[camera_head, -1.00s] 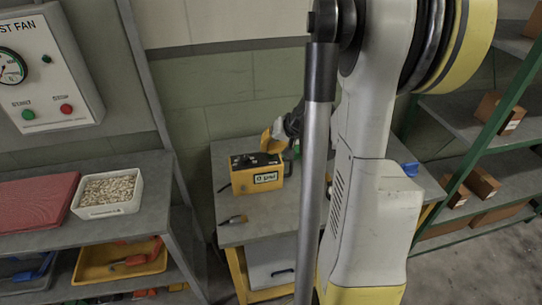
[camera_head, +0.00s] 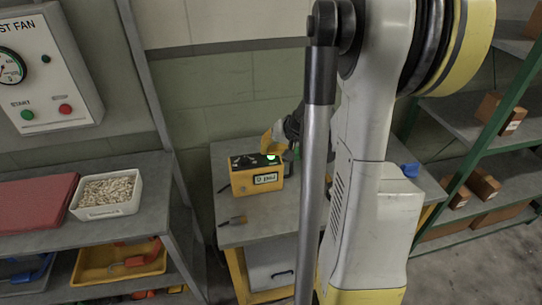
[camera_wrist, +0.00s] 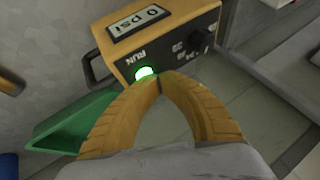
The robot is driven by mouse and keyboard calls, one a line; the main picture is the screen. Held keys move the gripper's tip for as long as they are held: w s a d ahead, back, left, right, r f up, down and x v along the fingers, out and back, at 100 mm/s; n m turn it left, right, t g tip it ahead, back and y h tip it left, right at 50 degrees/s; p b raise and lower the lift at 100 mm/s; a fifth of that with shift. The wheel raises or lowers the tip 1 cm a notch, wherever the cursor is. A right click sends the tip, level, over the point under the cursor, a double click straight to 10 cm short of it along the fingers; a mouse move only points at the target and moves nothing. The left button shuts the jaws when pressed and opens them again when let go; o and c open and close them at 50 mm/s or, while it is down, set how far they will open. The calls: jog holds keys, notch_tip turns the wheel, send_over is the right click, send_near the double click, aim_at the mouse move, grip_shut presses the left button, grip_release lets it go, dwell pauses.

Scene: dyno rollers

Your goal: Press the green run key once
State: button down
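The yellow box (camera_head: 246,182) stands on the grey table, with a black top panel and a "0 psi" display. In the wrist view, the box (camera_wrist: 130,62) carries a bright green lit key (camera_wrist: 145,74) beside the word RUN. The lit key also shows in the head view (camera_head: 271,157), just below my fingertips. My gripper (camera_wrist: 160,80) has its two yellow fingers bowed and meeting at the tips, with nothing between them. The tips are right beside the key's lower edge; I cannot tell if they touch it. My gripper in the head view (camera_head: 268,150) is partly hidden by my arm.
The panel also has dark knobs (camera_wrist: 208,33). A green bin (camera_wrist: 70,128) lies left of my fingers in the wrist view. A tool (camera_head: 232,220) lies on the table's front left. A shelf with a white tray (camera_head: 108,211) stands left, and a box rack right.

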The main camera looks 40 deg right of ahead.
jog(key=shift+r, duration=0.1)
jog(key=shift+r+p, duration=0.6)
jog(key=shift+r, duration=0.1)
jog(key=shift+r, duration=0.1)
notch_tip(320, 180, up, 5)
jog(key=p, duration=0.4)
